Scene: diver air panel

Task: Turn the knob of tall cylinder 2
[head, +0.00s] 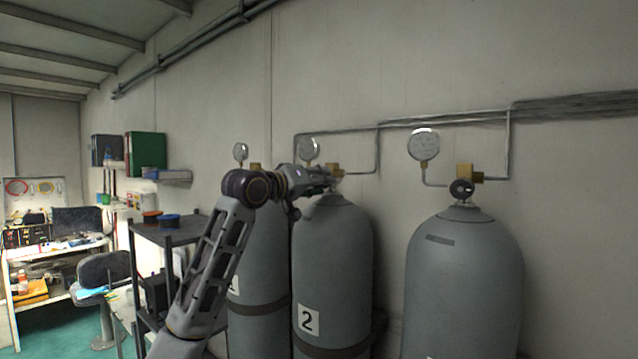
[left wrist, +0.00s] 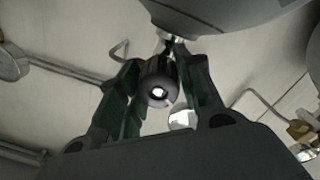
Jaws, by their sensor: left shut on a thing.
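Tall cylinder 2 (head: 332,250) is a grey tank with a white "2" label, standing upright against the wall. Its brass valve (head: 335,170) is at the top, beside a round gauge (head: 308,149). My left gripper (head: 322,180) is at the valve and hides the knob in the head view. In the left wrist view the dark round knob (left wrist: 158,84), with a bright centre, sits between the two fingers of the gripper, which is shut on it. My right gripper is not in view.
Another tall cylinder (head: 464,275) with a black knob (head: 461,189) and gauge (head: 423,144) stands to the right. Another cylinder (head: 262,255) stands close on the left, partly behind my arm. Thin pipes (head: 440,122) run along the wall. A dark shelf (head: 180,234) stands farther left.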

